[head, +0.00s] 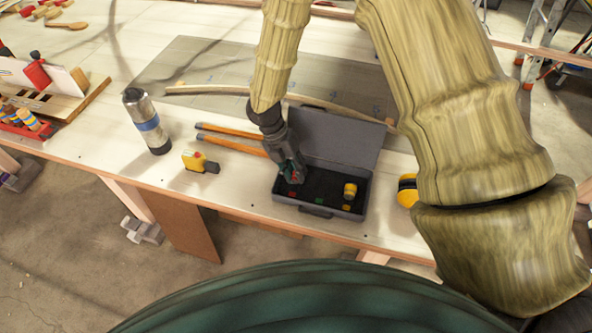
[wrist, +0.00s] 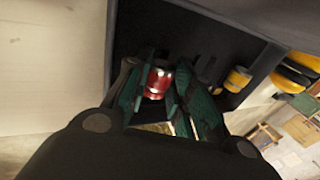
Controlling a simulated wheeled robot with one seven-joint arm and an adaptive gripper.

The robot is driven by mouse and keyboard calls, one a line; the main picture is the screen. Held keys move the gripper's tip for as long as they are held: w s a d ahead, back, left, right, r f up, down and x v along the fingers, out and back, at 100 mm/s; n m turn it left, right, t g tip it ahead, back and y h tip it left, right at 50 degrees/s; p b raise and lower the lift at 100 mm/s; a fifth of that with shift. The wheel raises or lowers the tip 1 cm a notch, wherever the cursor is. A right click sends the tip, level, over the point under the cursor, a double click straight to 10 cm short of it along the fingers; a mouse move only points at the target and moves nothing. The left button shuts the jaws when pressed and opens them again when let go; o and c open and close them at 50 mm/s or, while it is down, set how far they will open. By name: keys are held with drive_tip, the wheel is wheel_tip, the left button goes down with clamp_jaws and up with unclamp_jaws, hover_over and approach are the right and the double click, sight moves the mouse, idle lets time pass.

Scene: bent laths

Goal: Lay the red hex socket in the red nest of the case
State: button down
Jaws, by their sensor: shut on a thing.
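The grey case (head: 328,211) lies open on the workbench, its lid (head: 335,137) raised at the back. My gripper (head: 292,172) reaches down into the left part of the case, over a small red mark (head: 292,194). In the wrist view the red hex socket (wrist: 158,80) sits between the dark green fingers of my gripper (wrist: 165,90), which are shut on it. The head view mostly hides the socket behind the fingers. Whether it touches the case floor I cannot tell. A yellow socket (head: 350,191) stands at the right of the case, also in the wrist view (wrist: 238,79).
Green (head: 319,200) and yellow (head: 346,207) marks lie along the case's front. A tape measure (head: 200,162) and a steel bottle (head: 147,121) stand to the left. Orange-brown rods (head: 232,145) lie beside the case. Yellow ear defenders (head: 407,190) lie right of it.

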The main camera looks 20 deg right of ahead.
drive_tip(key=shift+f, duration=0.15)
drive_tip(key=c, duration=1.2)
unclamp_jaws()
drive_tip(key=shift+o, duration=0.2)
drive_tip(key=shift+r+p, duration=2.95)
drive_tip(key=shift+r, duration=0.6)
